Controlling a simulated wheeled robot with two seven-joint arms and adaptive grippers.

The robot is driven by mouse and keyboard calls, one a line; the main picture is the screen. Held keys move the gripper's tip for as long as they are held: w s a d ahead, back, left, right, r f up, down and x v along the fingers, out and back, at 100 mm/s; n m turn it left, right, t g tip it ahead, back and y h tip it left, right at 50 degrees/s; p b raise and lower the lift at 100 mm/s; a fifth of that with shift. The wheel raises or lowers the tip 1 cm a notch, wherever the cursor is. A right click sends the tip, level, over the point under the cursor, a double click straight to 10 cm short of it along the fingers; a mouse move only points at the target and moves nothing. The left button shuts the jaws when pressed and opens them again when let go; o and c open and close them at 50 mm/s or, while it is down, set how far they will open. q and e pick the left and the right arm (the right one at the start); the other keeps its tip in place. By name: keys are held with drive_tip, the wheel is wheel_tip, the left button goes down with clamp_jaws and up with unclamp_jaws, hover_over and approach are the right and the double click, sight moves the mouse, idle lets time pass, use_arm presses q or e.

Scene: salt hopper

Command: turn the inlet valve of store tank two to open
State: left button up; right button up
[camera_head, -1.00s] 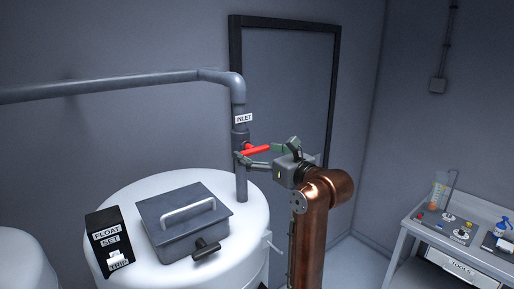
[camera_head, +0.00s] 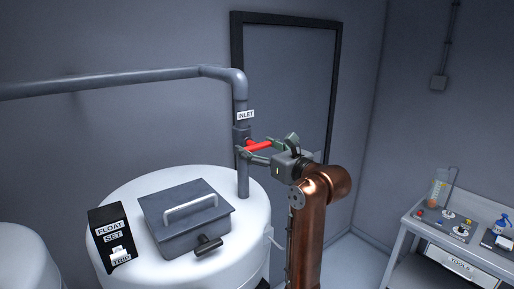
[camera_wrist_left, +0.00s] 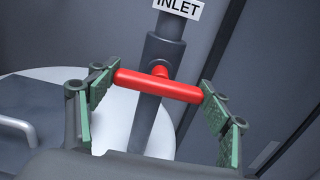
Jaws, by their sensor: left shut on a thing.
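The inlet valve has a red bar handle (camera_head: 259,146) on the grey vertical pipe (camera_head: 242,178), below a white INLET label (camera_head: 245,115). The pipe runs down to the white tank (camera_head: 180,270). My left gripper (camera_head: 268,149) is at the handle. In the left wrist view the red handle (camera_wrist_left: 160,86) lies crosswise in front of the pipe, tilted slightly down to the right. The green fingers of my left gripper (camera_wrist_left: 158,88) are shut on its two ends. No tank number is readable. My right gripper is not in view.
A grey lidded hatch (camera_head: 186,218) and a black FLOAT SET box (camera_head: 110,238) sit on the tank top. A door (camera_head: 284,90) is behind the pipe. A bench (camera_head: 415,232) with several small items stands at the right.

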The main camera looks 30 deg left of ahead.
use_arm(q)
drive_tip(key=shift+f+n+b, duration=0.1)
drive_tip(key=shift+n+b, duration=0.75)
drive_tip(key=shift+n, duration=0.05)
drive_tip(key=n+b, duration=0.1)
drive_tip(key=n, duration=0.1)
drive_tip(key=shift+n+b, duration=0.4)
drive_tip(key=n+b, duration=0.2)
drive_tip(key=n, duration=0.1)
drive_tip(key=n+b, duration=0.2)
drive_tip(key=n, duration=0.3)
drive_tip(key=n+b, duration=0.2)
drive_tip(key=n, duration=0.2)
drive_tip(key=shift+n, duration=0.4)
drive_tip(key=shift+s, duration=0.1)
drive_tip(key=o, duration=1.2)
drive_tip(key=shift+c, duration=0.2)
